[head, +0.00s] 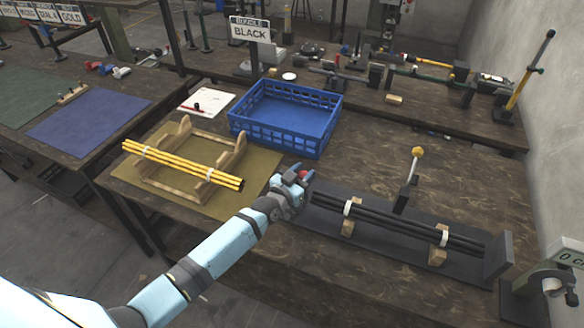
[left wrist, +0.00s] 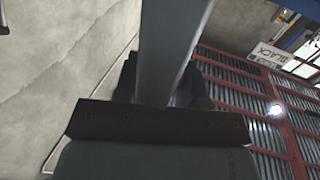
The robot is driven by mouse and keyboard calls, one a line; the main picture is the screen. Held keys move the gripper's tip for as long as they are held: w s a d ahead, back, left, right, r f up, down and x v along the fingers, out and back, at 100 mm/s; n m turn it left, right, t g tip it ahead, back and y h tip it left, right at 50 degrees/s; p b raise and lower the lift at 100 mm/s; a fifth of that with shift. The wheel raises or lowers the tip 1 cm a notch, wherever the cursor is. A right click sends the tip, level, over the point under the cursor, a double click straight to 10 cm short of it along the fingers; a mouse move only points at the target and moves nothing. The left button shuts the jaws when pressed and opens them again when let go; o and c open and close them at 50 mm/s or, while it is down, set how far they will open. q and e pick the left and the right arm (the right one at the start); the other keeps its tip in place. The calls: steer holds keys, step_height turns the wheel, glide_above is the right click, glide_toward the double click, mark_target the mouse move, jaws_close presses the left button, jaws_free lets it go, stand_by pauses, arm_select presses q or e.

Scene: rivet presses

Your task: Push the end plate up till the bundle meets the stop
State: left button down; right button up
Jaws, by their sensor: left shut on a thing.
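The bundle of black rods (head: 392,222), bound with white bands, lies on wooden blocks on a long dark base (head: 375,252). The stop, a dark upright plate (head: 498,256), stands at the base's right end. The rods' right ends are close to it; I cannot tell whether they touch. My left gripper (head: 301,179) is at the base's left end, by a small red part (head: 303,174). It hides the end plate and the rods' left ends. In the left wrist view, its dark fingers (left wrist: 165,85) are shut on a grey bar (left wrist: 171,45). My right gripper is not seen.
A lever with a yellow knob (head: 417,152) rises behind the rods. A blue crate (head: 318,146) stands behind my gripper. Yellow rods (head: 180,165) rest on a wooden cradle at left. A grey clamp (head: 552,284) is at the right corner. Table behind the base is mostly clear.

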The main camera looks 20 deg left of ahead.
arm_select(q)
steer(key=d, duration=0.5)
steer(key=shift+d+p, duration=0.2)
steer(key=shift+p, duration=0.1)
steer(key=c, duration=0.7)
jaws_free()
steer(key=shift+s, duration=0.1)
steer(key=shift+s+a, duration=0.15)
steer(key=shift+s, duration=0.1)
steer(key=b+v, duration=0.1)
steer(key=v, duration=1.2)
steer(key=shift+s, duration=0.1)
